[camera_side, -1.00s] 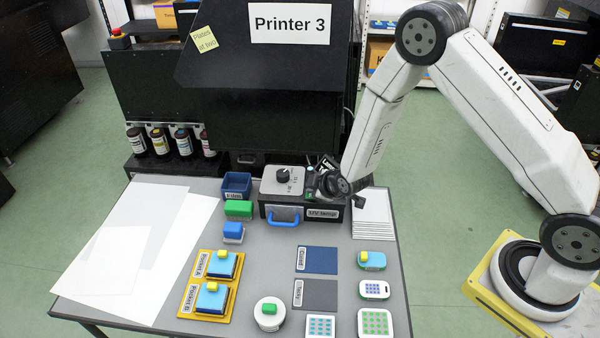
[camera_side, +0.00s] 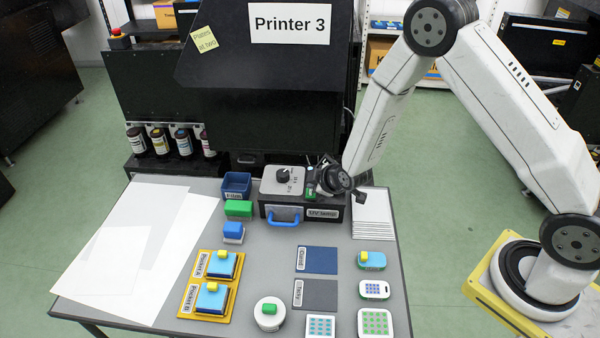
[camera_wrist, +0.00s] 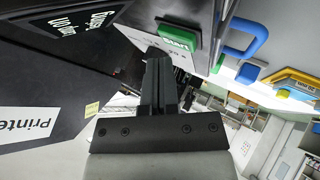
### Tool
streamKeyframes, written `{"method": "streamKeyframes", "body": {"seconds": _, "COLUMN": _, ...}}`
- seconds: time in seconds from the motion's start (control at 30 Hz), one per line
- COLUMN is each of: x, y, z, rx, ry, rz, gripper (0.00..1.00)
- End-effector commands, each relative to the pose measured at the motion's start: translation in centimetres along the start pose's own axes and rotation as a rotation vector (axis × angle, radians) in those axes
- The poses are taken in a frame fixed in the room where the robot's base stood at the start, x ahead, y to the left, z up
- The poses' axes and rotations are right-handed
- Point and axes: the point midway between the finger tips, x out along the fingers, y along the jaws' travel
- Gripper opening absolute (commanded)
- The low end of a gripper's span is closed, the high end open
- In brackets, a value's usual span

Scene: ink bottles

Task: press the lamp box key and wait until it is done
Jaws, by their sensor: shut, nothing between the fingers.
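The lamp box (camera_side: 262,210) is a dark box with a light grey top, a dark round knob (camera_side: 283,175) and a blue front handle (camera_side: 283,220). It stands at the back of the table, before the printer. Its green key (camera_wrist: 178,38) shows at the top of the wrist view, with white lettering on it. My gripper (camera_side: 313,187) is over the right end of the box. In the wrist view my gripper (camera_wrist: 160,52) is shut and empty, its tips close beside the key. I cannot tell whether they touch it. The side view shows little of the key.
A blue bin (camera_side: 237,186) and a green block (camera_side: 238,209) stand left of the box. White sheets (camera_side: 372,213) lie to its right. Yellow holders (camera_side: 188,303), a blue mat (camera_side: 318,260) and several small items fill the front. The printer (camera_side: 265,100) rises close behind.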

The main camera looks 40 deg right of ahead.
Motion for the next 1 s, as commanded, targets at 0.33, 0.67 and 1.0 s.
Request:
{"method": "streamKeyframes", "body": {"seconds": 0.33, "x": -0.2, "y": 0.1, "z": -0.1, "rx": 0.0, "ry": 0.001, "rz": 0.001, "gripper": 0.0}}
{"method": "streamKeyframes", "body": {"seconds": 0.67, "x": -1.6, "y": 1.2, "z": -1.2, "rx": 0.001, "ry": 0.001, "rz": 0.002, "gripper": 0.0}}
{"method": "streamKeyframes", "body": {"seconds": 1.0, "x": -3.2, "y": 2.4, "z": -2.4, "rx": 0.0, "ry": 0.002, "rz": 0.002, "gripper": 0.0}}
